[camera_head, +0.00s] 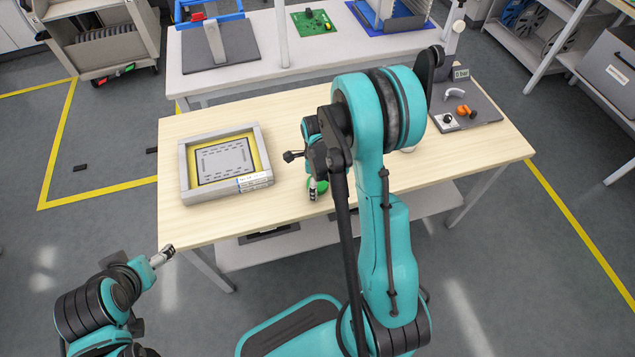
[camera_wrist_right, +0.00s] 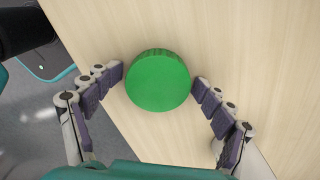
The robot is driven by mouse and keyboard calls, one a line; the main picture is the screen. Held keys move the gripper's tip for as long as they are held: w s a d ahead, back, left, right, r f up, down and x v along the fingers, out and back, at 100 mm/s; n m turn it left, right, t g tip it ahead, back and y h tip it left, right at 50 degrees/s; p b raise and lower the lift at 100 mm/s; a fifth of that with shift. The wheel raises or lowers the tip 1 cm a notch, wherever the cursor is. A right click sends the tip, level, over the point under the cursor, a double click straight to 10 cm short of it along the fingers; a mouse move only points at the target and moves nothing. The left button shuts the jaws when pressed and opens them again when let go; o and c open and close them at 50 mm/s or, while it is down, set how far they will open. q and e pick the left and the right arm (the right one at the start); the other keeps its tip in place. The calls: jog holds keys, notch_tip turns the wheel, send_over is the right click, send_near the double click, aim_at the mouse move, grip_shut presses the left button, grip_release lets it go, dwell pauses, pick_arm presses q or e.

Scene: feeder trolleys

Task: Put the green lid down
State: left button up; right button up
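The green lid (camera_wrist_right: 158,82) is a round, thick disc between the two fingers of my right gripper (camera_wrist_right: 158,80) in the right wrist view. In the head view the lid (camera_head: 321,186) shows small beside my right gripper (camera_head: 314,189), over the front middle of the wooden table (camera_head: 290,215). My right arm hides part of this area, and I cannot tell whether the lid touches the tabletop. My left gripper (camera_head: 162,256) is off the table's front left corner, away from the lid; its finger opening is too small to tell.
A grey frame with a yellow-edged panel (camera_head: 224,162) lies at the table's left. A dark board (camera_head: 470,108) with small parts stands at the right end. A white table (camera_head: 300,50) with fixtures is behind. Bare wood surrounds the lid.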

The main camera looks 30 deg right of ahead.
jog(key=shift+r+p, duration=0.35)
jog(key=shift+p, duration=0.05)
jog(key=s+a+r+n+t+p, duration=0.1)
jog(key=a+r+n+p, duration=0.15)
jog(key=r, duration=0.65)
jog(key=s+a+r+n+t+p, duration=0.1)
jog(key=r+n+p, duration=0.25)
jog(key=r, duration=0.65)
jog(key=s+a+r+n+t, duration=0.2)
jog(key=s+a+r+n, duration=0.1)
jog(key=n, duration=0.7)
jog(key=s+a+r+n+t, duration=0.3)
jog(key=s+a+r+n, duration=0.1)
jog(key=n, duration=0.6)
jog(key=shift+s+r+b, duration=0.45)
jog(key=shift+s+r, duration=0.05)
jog(key=shift+s, duration=0.5)
